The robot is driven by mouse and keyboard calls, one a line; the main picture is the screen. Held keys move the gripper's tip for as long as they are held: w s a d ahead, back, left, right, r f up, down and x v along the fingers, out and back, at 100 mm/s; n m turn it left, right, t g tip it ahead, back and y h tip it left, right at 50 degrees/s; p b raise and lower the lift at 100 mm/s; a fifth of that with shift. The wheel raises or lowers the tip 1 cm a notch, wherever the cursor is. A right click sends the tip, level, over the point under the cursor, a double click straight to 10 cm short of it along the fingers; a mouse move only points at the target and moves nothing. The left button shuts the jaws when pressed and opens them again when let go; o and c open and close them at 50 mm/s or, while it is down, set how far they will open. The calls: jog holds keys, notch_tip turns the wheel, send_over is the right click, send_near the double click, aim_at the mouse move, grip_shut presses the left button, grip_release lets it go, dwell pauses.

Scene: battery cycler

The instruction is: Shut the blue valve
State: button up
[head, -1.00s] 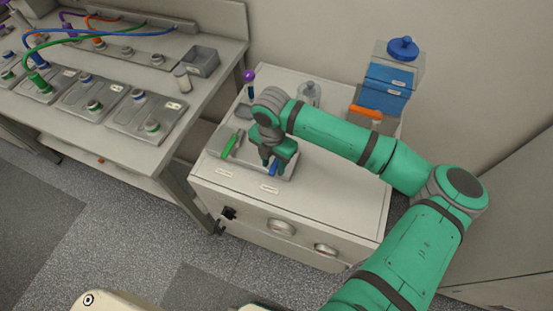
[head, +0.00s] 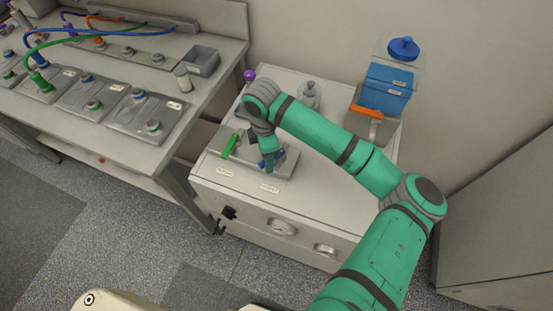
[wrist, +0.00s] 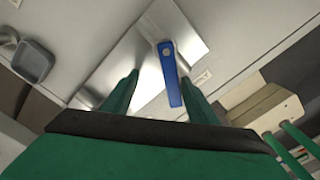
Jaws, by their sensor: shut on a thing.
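The blue valve is a small blue lever (head: 281,152) on a grey metal plate (head: 285,168) on top of the white cabinet. My gripper (head: 271,160) is down at the lever, and its green fingers hide part of it in the head view. In the wrist view the lever (wrist: 171,78) runs from its round pivot toward my gripper (wrist: 158,98), between the two fingers and close to the right one.
A green lever (head: 231,145) stands left of my gripper on the same plate. A purple knob (head: 249,75) and a glass bottle (head: 310,93) stand behind. Blue boxes (head: 385,95) and an orange handle (head: 366,111) are at the back right. The cabinet's front right top is clear.

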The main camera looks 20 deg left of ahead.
jog(key=shift+o, duration=0.3)
jog(key=shift+w+a+m, duration=0.35)
jog(key=shift+m, duration=0.25)
jog(key=shift+w+m, duration=0.15)
jog(key=shift+m, duration=0.25)
jog(key=shift+c, duration=0.8)
jog(key=shift+a, duration=0.1)
jog(key=c, duration=0.6)
jog(key=shift+o, duration=0.2)
jog(key=w+m, duration=0.1)
jog(key=m, duration=0.1)
jog(key=w+m, duration=0.1)
jog(key=m, duration=0.2)
jog(key=shift+w+a, duration=0.1)
jog(key=shift+a, duration=0.05)
